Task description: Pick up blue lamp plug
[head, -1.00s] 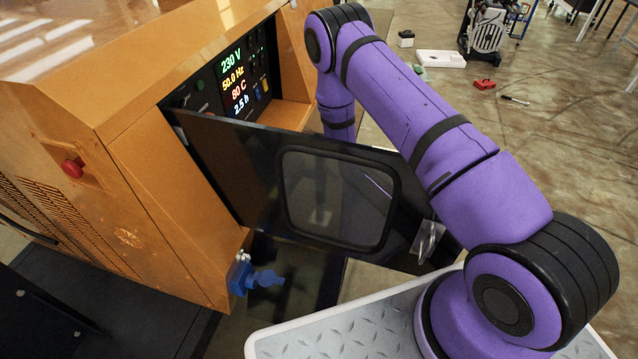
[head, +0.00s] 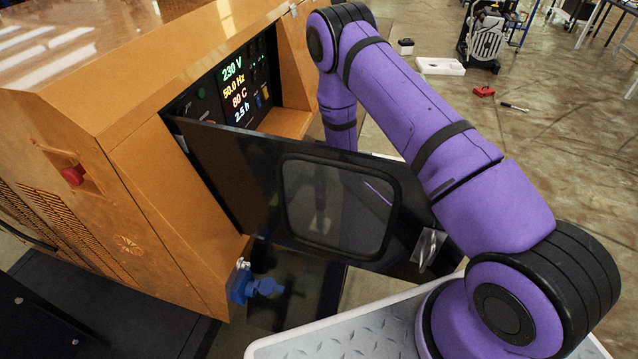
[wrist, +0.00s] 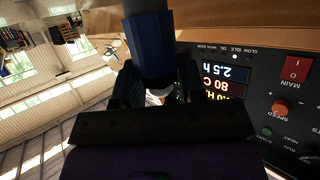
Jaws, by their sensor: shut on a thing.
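The blue lamp plug (wrist: 148,45) is in the wrist view, a dark blue ribbed cylinder at the top centre. My gripper (wrist: 160,85) is shut on it, with a dark finger on each side. The plug's upper end runs out of the picture. In the head view my gripper and the plug are hidden behind the open dark door (head: 235,170) of the orange generator (head: 150,170).
The control panel (wrist: 235,85) shows upside down, close on the right in the wrist view. A blue socket-like fitting (head: 255,286) sits at the generator's lower corner. A grey tread-plate top (head: 370,325) is at the bottom. Open floor lies at the right.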

